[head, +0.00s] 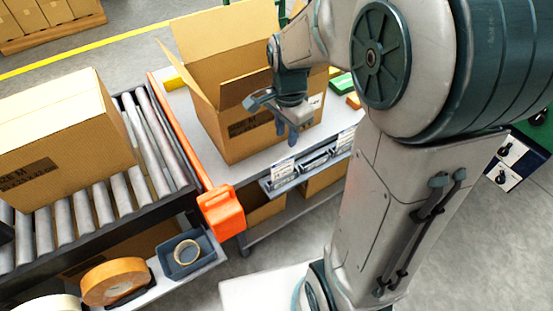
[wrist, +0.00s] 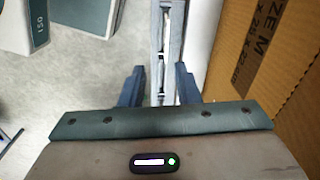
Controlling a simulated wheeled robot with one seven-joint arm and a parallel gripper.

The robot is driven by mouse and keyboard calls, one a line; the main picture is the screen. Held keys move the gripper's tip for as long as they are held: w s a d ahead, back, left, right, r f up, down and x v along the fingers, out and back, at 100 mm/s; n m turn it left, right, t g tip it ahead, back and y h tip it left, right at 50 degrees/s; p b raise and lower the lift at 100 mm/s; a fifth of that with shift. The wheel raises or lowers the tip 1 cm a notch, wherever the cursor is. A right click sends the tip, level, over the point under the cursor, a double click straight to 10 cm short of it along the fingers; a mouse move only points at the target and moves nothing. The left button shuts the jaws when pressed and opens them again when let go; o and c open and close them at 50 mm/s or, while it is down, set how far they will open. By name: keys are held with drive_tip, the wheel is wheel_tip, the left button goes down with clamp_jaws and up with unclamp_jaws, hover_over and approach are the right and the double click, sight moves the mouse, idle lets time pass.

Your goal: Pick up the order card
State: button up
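Several white cards stand in a grey rack (head: 308,168) along the front edge of the packing table. One white card (head: 283,169) is at its left end and another white card (head: 345,138) at its right end. I cannot tell which is the order card. My gripper (head: 288,132) points down above the rack, in front of the open carton. In the wrist view my gripper (wrist: 160,88) is open, with the narrow rack (wrist: 174,45) running between its fingers. Pale card edges show inside it. Nothing is held.
An open cardboard carton (head: 228,130) stands on the table (head: 185,100) close behind my gripper. An orange bar with an orange end block (head: 221,209) separates table and roller conveyor (head: 105,200), which carries a closed carton (head: 60,135). Tape rolls (head: 114,281) sit at lower left.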

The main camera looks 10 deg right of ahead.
sight(283, 168)
drive_tip(key=shift+m, duration=0.7)
drive_tip(key=f+b, duration=0.1)
drive_tip(key=f, duration=0.4)
drive_tip(key=w+f+b, duration=0.1)
drive_tip(key=f+b, duration=0.1)
drive_tip(key=f, duration=0.4)
drive_tip(key=f+b, duration=0.1)
drive_tip(key=f, duration=0.4)
drive_tip(key=shift+w+a+f+b, duration=0.1)
drive_tip(key=shift+w+f+b, duration=0.1)
drive_tip(key=shift+b, duration=0.15)
clamp_jaws()
